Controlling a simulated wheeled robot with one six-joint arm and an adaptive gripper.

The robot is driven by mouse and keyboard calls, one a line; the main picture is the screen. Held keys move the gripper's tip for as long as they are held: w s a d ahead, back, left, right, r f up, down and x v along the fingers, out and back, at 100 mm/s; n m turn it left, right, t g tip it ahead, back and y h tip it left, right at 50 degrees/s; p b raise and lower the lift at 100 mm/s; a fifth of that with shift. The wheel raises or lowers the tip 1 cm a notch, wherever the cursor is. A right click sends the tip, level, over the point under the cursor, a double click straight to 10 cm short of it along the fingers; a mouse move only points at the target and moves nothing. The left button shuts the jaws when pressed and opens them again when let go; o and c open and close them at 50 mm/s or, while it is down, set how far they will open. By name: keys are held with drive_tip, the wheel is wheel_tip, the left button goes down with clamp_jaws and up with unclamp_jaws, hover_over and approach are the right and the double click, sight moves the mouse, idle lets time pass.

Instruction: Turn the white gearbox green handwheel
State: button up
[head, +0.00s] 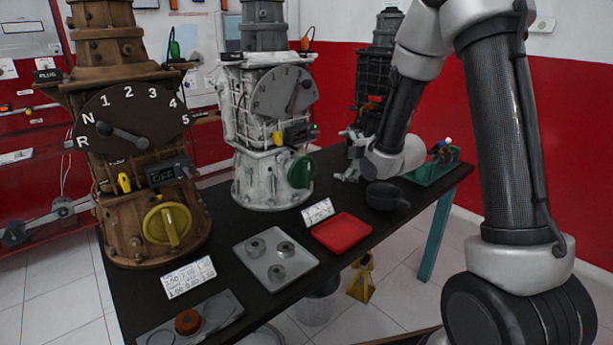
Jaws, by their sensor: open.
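The white gearbox (266,130) stands upright on the black table, in the middle of the head view. Its green handwheel (301,172) sits low on its right front side and is fully visible. A grey dial (285,93) with a red-tipped pointer is above it. My gripper (349,160) is to the right of the handwheel, apart from it, at about the same height in the picture. It is open, and I see nothing between its fingers.
A brown gearbox (130,130) with a yellow handwheel (168,225) stands at left. A dark gearbox (377,75) stands behind my gripper. A grey tray (275,258) with rings, a red tray (341,231) and a dark rounded object (387,196) lie in front. A green tray (432,168) is at right.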

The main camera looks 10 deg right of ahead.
sight(309, 176)
drive_tip(key=a+f+n+t+y, duration=0.3)
drive_tip(key=a+f+n+y, duration=0.3)
drive_tip(key=f, duration=0.3)
drive_tip(key=shift+h, duration=0.6)
drive_tip(key=x, duration=0.8)
drive_tip(key=shift+a+f, duration=0.15)
drive_tip(key=shift+a, duration=0.05)
drive_tip(key=c, duration=0.7)
